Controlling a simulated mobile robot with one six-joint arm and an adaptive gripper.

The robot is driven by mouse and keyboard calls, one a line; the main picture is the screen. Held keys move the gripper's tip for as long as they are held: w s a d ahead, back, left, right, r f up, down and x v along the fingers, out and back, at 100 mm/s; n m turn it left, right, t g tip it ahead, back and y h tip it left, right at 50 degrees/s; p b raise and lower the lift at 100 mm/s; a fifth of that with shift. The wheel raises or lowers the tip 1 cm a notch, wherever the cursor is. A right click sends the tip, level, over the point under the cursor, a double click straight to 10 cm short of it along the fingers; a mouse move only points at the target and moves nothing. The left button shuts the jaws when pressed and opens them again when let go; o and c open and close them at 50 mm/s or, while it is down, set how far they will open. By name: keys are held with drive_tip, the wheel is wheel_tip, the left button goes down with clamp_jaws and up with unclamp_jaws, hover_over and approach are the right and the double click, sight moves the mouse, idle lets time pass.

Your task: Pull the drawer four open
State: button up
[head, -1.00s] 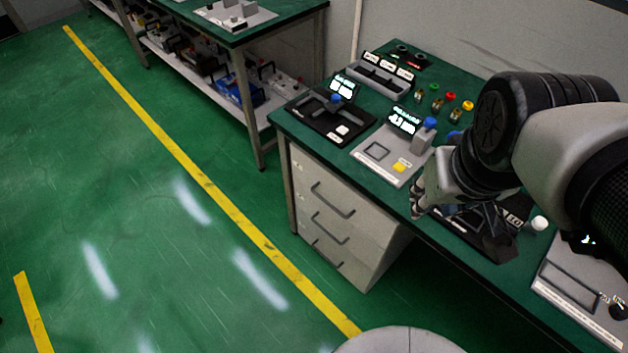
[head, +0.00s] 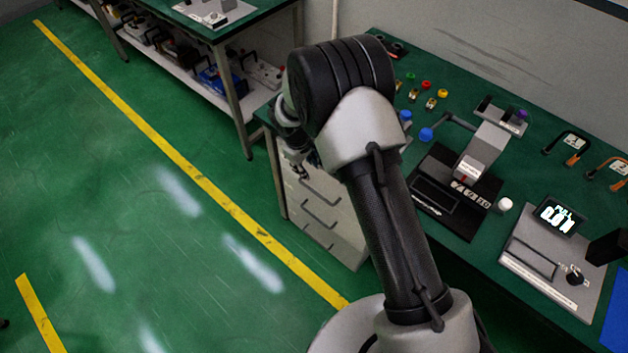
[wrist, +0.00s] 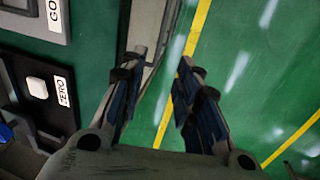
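The grey drawer unit (head: 345,240) stands under the green workbench, with several bar handles on its front face. Handles show at upper (head: 322,184), middle (head: 318,216) and low (head: 318,242) height; I cannot tell which belongs to drawer four. All drawers that show look closed. My gripper (head: 303,172) is near the top of the drawer fronts, and my arm hides part of the unit and bench. In the wrist view, my gripper (wrist: 158,75) has its fingers apart and empty, pointing down past the bench edge. A pale strip, probably the drawer unit (wrist: 150,30), shows between them.
The workbench (head: 455,60) holds a black device (head: 445,190), a grey panel with a display (head: 545,250) and coloured plugs (head: 427,84). Another bench (head: 225,35) stands at the back left. The floor (head: 110,200) left of the drawers is clear.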

sight(315, 192)
drive_tip(key=w+f+b, duration=0.1)
drive_tip(key=f, duration=0.5)
drive_tip(key=d+f+b, duration=0.1)
drive_tip(key=f+b, duration=0.1)
drive_tip(key=f, duration=0.4)
drive_tip(key=w+d+f+b, duration=0.1)
drive_tip(key=f, duration=0.4)
drive_tip(key=shift+w+f, duration=0.3)
drive_tip(key=shift+f, duration=0.1)
clamp_jaws()
